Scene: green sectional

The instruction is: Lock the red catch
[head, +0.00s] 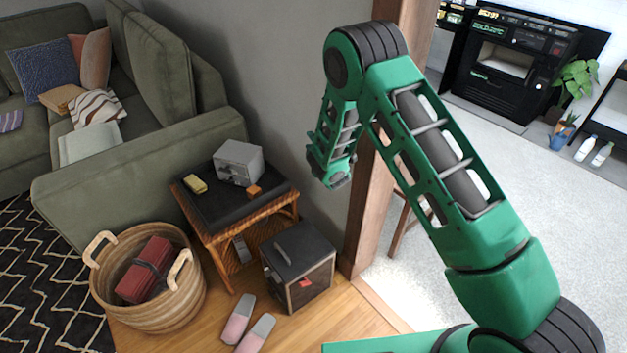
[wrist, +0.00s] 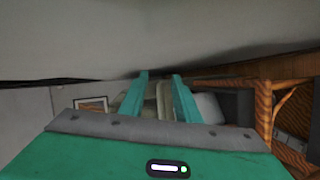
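A small red catch (head: 305,284) shows on the front of a black-topped box (head: 300,256) with wooden-looking sides. The box stands on the floor in front of the wall, and a grey bar handle lies on its top. The catch is too small to tell whether it is locked. My gripper (wrist: 159,78) shows two green fingers set apart in the wrist view, with nothing held between them. In the head view the green end of my arm hangs above and right of the box, well clear of it. The catch cannot be made out in the wrist view.
A wicker side table (head: 228,240) left of the box bears a grey metal box (head: 238,162), an orange block (head: 254,191) and a yellow item (head: 195,184). A basket (head: 150,310) and pink-grey slippers (head: 248,325) stand nearby. A wooden post (head: 365,225) is right of the box.

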